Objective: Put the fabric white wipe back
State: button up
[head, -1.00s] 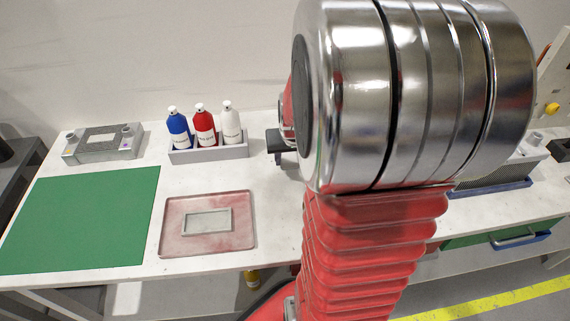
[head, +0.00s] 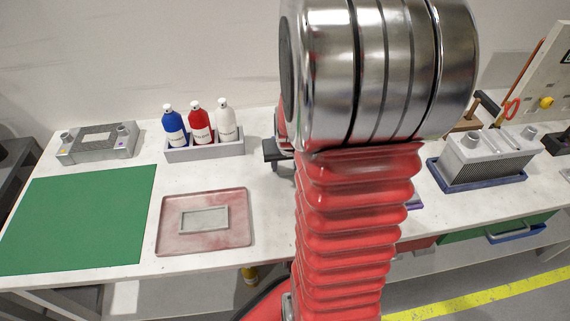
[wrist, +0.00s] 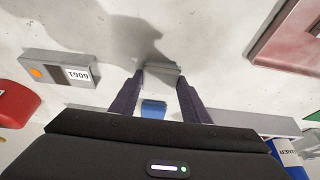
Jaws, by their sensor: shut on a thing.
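My gripper (wrist: 160,82) shows in the wrist view with two dark fingers closed on a small pale grey-white piece, which looks like the white wipe (wrist: 161,71). The piece sits between the fingertips, over the pale worktop. A small blue patch (wrist: 153,109) shows between the fingers nearer the palm; I cannot tell what it belongs to. In the head view only a dark part of my gripper shows left of my arm, right of the bottle rack; the fingertips and the wipe cannot be made out there.
A grey rack (head: 205,151) holds blue, red and white bottles. A reddish tray (head: 237,238) with a grey frame, a green mat (head: 75,220) and a metal fixture (head: 97,153) lie left. A ribbed block (head: 488,158) stands right. A labelled grey box (wrist: 62,68) lies beside my fingers.

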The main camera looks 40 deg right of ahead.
jog(key=shift+f, duration=0.1)
jog(key=o, duration=1)
jog(key=shift+v, duration=6.1)
